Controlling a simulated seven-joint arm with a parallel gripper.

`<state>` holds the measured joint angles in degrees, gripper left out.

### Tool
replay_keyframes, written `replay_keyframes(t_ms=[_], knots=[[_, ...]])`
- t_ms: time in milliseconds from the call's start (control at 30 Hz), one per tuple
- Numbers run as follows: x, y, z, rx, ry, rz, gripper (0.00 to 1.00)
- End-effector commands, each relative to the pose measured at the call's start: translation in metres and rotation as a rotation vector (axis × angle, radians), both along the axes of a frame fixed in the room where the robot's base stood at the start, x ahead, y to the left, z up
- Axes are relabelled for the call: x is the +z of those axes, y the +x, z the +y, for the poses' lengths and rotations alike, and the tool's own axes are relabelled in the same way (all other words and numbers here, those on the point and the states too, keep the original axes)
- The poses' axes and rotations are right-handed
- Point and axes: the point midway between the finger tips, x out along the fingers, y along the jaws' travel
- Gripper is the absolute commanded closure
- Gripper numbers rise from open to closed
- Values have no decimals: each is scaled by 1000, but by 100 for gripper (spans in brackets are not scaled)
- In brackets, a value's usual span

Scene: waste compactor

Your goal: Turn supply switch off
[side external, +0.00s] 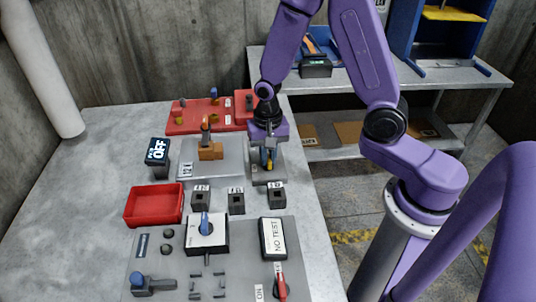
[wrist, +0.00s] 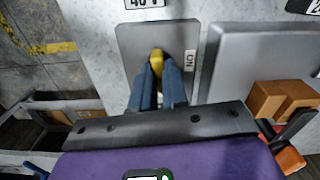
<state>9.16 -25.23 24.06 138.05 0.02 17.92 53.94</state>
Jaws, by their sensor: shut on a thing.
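My gripper (side external: 268,163) points down over a small grey plate (side external: 262,181) at the right edge of the table. In the wrist view its dark blue fingers (wrist: 157,72) are shut on a yellow handle (wrist: 156,56). The handle stands on the grey plate (wrist: 135,36), beside a label (wrist: 190,61) that seems to read ON. I cannot tell from any readable name whether this is the supply switch. The handle's lower part is hidden between the fingers. A dark display (side external: 157,150) on the left reads OFF, with smaller text above.
A grey panel (side external: 226,155) with an orange-brown block (side external: 210,151) lies left of the gripper. A red tray (side external: 153,204), several dark blocks and a white box with a blue knob (side external: 205,223) stand nearer the front. Red plates (side external: 198,115) lie behind.

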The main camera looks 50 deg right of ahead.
Motion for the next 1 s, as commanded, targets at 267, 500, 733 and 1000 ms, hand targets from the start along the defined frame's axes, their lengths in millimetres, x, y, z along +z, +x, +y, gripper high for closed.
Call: replay_keyframes(t_ms=[267, 500, 733, 1000], knots=[[1, 1, 0, -109, 1, -3, 100], [1, 1, 0, -139, 1, -3, 100], [1, 1, 0, -143, 1, -3, 100], [1, 1, 0, -142, 1, -2, 61]])
